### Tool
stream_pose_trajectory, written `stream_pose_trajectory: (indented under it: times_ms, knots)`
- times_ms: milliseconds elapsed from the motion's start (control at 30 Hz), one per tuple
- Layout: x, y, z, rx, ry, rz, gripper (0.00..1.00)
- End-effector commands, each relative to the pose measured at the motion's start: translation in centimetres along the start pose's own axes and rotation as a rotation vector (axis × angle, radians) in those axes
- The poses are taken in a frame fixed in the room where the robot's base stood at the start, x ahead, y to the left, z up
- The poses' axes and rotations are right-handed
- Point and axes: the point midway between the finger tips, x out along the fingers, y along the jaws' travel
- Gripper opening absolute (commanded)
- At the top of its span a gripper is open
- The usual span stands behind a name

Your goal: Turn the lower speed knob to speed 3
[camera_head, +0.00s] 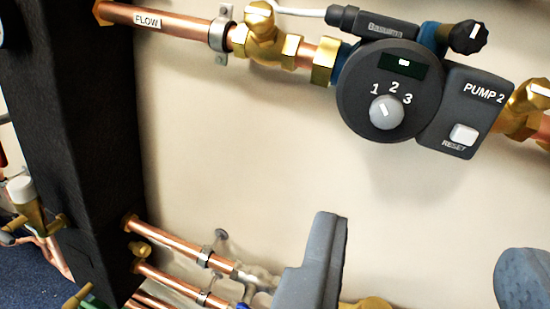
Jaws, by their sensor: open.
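One speed knob (386,112) is in view, small, round and light grey, on the face of a dark round pump (351,108) marked PUMP 2. The numbers 1, 2 and 3 curve above the knob. I cannot tell from this view whether this is the lower pump. My gripper (425,240) is open and empty. Its two grey fingers stand apart at the bottom, below the pump and clear of the knob.
A white RESET button (463,134) sits right of the knob. A black ridged knob (468,37) sticks out at upper right. A copper FLOW pipe (185,29) joins from the left. More copper pipes (175,242) run at lower left by a dark column (85,130). Bare wall lies below the pump.

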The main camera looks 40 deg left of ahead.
Motion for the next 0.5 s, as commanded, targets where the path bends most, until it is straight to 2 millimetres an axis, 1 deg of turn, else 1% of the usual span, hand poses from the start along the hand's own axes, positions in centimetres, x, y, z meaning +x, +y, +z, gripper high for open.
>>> stream_pose_trajectory:
  times_ms: [67, 167, 267, 500]
  knots:
    - [0.1, -0.3, 0.2, 0.008, 0.008, -0.008, 0.45]
    - [0.7, -0.4, 0.1, 0.007, 0.011, -0.01, 0.45]
    - [1.7, -0.4, 0.0, 0.008, 0.013, -0.01, 0.45]
    - [4.9, -0.4, 0.0, 0.004, 0.011, -0.009, 0.45]
